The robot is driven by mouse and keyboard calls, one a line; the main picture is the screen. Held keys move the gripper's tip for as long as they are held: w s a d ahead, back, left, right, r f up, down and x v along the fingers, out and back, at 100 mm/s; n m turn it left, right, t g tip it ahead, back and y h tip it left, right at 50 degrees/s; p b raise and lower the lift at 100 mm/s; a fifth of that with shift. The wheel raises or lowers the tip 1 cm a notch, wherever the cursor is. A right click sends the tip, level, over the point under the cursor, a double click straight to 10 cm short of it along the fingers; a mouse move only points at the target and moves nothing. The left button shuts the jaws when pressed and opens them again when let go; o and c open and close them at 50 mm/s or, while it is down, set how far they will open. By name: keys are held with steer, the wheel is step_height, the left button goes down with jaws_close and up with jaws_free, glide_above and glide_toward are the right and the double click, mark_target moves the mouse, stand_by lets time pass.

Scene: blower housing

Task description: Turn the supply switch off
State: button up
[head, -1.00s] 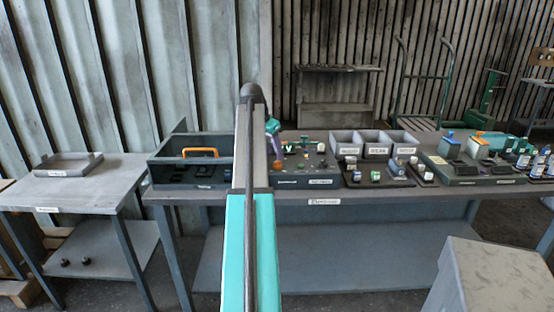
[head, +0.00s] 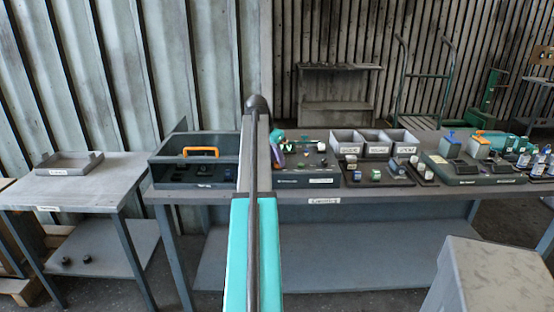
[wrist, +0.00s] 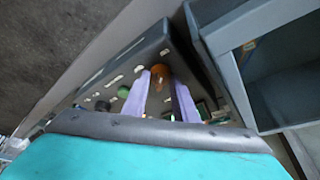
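The dark control panel (head: 308,182) stands on the long bench, partly hidden behind my arm in the head view. In the wrist view the panel (wrist: 105,82) carries several small switches, white labels and a green button (wrist: 123,92). An orange-brown knob (wrist: 160,73) lies between my lavender fingertips. I cannot read its label, so I cannot tell whether it is the supply switch. My gripper (wrist: 163,82) has its fingers apart around the knob; contact is unclear. In the head view my gripper (head: 281,157) is low over the panel's left part.
An open dark tray (head: 165,175) with an orange handle (head: 201,151) stands left of the panel; a compartment wall (wrist: 225,65) is close by in the wrist view. Grey labelled bins (head: 347,144) and small parts stand to the right. A side table (head: 90,190) is at left.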

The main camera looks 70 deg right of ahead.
steer(key=shift+n, duration=0.4)
steer(key=shift+c, duration=0.4)
steer(key=n+t+p, duration=0.1)
steer(key=n+p, duration=0.1)
steer(key=n, duration=0.1)
steer(key=shift+s+a, duration=0.1)
steer(key=shift+s, duration=0.1)
steer(key=n+t+p, duration=0.1)
steer(key=n+t, duration=0.1)
steer(key=n, duration=0.2)
steer(key=shift+s+r+n+p, duration=0.1)
steer(key=shift+s+n+p, duration=0.05)
steer(key=shift+n+p, duration=0.2)
steer(key=n, duration=0.2)
steer(key=n+t, duration=0.1)
steer(key=n+t+y+p, duration=0.1)
steer(key=n, duration=0.1)
steer(key=shift+s+d+n, duration=0.15)
steer(key=shift+d+n, duration=0.1)
steer(key=shift+n, duration=0.1)
steer(key=shift+d+n+t+y, duration=0.1)
steer(key=shift+n+t+y, duration=0.5)
steer(key=shift+n, duration=1.3)
steer(key=o, duration=1)
